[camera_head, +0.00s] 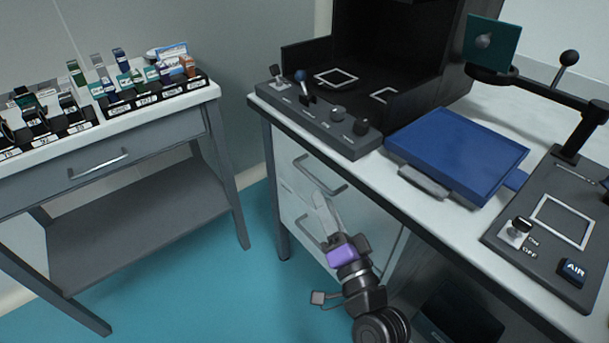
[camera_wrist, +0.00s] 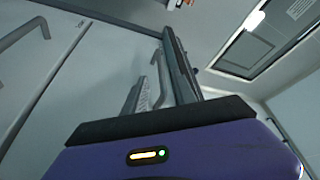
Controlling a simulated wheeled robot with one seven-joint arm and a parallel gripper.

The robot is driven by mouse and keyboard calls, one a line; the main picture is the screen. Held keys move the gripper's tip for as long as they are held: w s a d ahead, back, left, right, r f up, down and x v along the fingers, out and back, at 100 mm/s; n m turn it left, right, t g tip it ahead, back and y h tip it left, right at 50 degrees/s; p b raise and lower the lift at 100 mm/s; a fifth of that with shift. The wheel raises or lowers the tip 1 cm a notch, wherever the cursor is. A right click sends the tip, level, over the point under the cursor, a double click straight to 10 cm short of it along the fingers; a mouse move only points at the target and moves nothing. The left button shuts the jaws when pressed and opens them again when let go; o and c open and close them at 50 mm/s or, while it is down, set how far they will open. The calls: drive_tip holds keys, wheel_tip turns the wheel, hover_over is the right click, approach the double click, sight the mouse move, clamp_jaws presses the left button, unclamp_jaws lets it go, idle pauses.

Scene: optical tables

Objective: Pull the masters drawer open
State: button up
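In the head view, the right bench has two white drawer fronts, an upper one (camera_head: 296,178) and a lower one (camera_head: 292,215), each with a grey bar handle. Which is the masters drawer I cannot read. Both look closed. My gripper (camera_head: 320,203) is in front of the lower drawer, close to its handle (camera_head: 309,233). In the wrist view, my gripper's fingers (camera_wrist: 160,68) stand apart, with a grey bar handle (camera_wrist: 163,84) showing between them. Contact with the fingers cannot be made out. Another bar handle (camera_wrist: 22,36) shows at the left.
A left table (camera_head: 150,125) carries labelled racks of small items and has its own drawer handle (camera_head: 98,165). A blue panel (camera_head: 458,150), a knob box (camera_head: 320,125) and an air-switch panel (camera_head: 548,225) lie on the right bench. Teal floor is clear between the tables.

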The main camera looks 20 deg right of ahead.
sight(313, 176)
drive_tip(key=p+x, duration=0.1)
drive_tip(key=x, duration=0.6)
drive_tip(key=shift+w+r, duration=0.1)
drive_tip(key=shift+w, duration=0.2)
clamp_jaws()
idle(1.2)
